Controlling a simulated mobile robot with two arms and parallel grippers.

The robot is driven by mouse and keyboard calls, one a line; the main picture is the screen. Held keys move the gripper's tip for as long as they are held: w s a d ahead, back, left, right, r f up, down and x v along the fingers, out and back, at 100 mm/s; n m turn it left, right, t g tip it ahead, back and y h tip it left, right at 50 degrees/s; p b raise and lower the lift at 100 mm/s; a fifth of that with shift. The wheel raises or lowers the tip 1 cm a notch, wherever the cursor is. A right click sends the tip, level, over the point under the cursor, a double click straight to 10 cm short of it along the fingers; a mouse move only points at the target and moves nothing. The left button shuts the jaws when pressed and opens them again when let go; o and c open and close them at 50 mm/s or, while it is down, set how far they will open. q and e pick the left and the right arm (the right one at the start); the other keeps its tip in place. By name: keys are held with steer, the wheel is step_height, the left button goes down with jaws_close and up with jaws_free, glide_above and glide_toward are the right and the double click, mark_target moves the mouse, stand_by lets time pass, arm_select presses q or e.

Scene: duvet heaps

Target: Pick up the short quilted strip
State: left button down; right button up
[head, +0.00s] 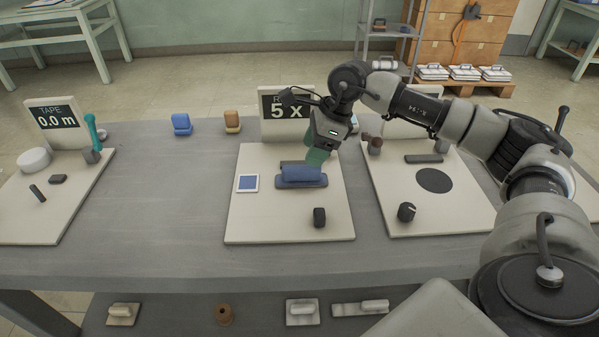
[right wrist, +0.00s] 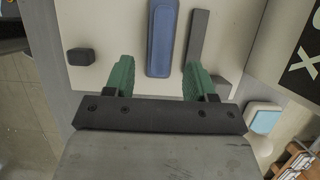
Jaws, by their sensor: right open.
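My right gripper (head: 317,157) is open, at the right end of the strip in the head view; the gripper (right wrist: 160,72) also shows open and empty in the wrist view. I cannot tell how high the fingers are above it. My left gripper is not in view.
A sign (head: 287,112) stands behind. Side boards (head: 62,215) hold other items. Bare grey table (head: 170,220) lies left of the middle board.

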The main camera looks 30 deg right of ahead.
mark_target(303, 166)
steer(key=shift+w+a+f, duration=0.15)
steer(key=shift+a+f, duration=0.05)
steer(key=shift+f, duration=0.3)
steer(key=shift+w+a+f, duration=0.1)
steer(key=shift+f, duration=0.15)
steer(key=x, duration=0.4)
steer(key=shift+w+f, duration=0.1)
steer(key=shift+f, duration=0.1)
steer(key=shift+w+a+f, duration=0.1)
steer(key=shift+a+f, duration=0.05)
steer(key=shift+f, duration=0.15)
steer(key=shift+c, duration=1.4)
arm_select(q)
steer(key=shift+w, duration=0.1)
arm_select(e)
steer(key=c, duration=0.7)
